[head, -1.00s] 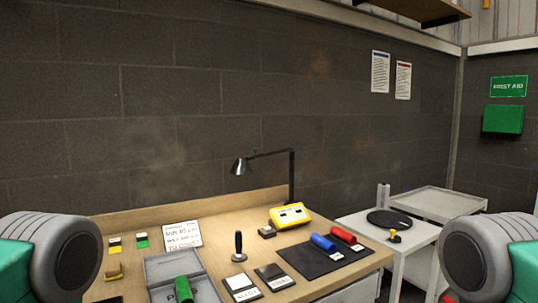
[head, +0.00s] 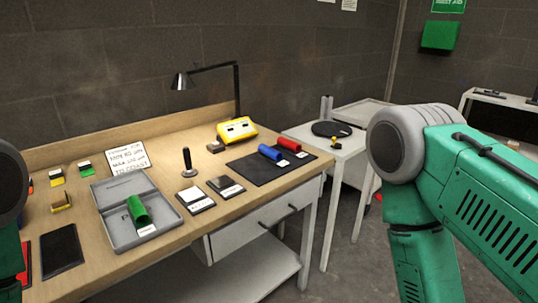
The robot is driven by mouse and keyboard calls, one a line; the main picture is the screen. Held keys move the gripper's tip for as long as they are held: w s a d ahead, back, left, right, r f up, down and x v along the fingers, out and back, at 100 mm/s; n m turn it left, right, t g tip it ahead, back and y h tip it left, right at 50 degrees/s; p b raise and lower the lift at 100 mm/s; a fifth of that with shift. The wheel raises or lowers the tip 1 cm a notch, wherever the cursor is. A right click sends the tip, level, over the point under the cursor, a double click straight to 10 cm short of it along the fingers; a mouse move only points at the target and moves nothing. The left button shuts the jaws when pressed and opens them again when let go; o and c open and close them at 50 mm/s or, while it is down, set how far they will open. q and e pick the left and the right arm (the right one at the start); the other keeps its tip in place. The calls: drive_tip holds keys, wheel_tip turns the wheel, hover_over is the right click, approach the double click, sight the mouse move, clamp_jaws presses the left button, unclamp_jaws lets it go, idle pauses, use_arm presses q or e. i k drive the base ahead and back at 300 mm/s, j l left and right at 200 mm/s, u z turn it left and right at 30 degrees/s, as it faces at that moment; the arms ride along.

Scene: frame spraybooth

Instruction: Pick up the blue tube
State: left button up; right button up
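The blue tube (head: 269,152) lies on its side on a black mat (head: 245,168) at the right part of the wooden workbench (head: 165,142). A red tube (head: 289,145) lies beside it on the same mat, to its right. A green tube (head: 137,208) sits in an open grey case at the front left of the bench. My green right arm fills the right of the head view, well apart from the tubes. A piece of my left arm shows at the left edge. Neither gripper is in view.
A desk lamp (head: 212,75), a yellow device (head: 237,129) and an upright black-handled tool (head: 187,160) stand on the bench. The grey case (head: 110,222) lies open. A white side table (head: 345,146) with a black disc stands right of the bench. Floor shows in front.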

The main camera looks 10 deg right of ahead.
sight(274, 156)
drive_tip(key=i+l, duration=0.15)
drive_tip(key=l, duration=0.25)
drive_tip(key=i+l, duration=0.2)
drive_tip(key=l, duration=0.15)
drive_tip(key=i+l, duration=0.15)
drive_tip(key=l, duration=0.25)
drive_tip(key=i+l, duration=0.15)
drive_tip(key=l, duration=0.2)
drive_tip(key=i+l, duration=0.15)
drive_tip(key=l, duration=0.25)
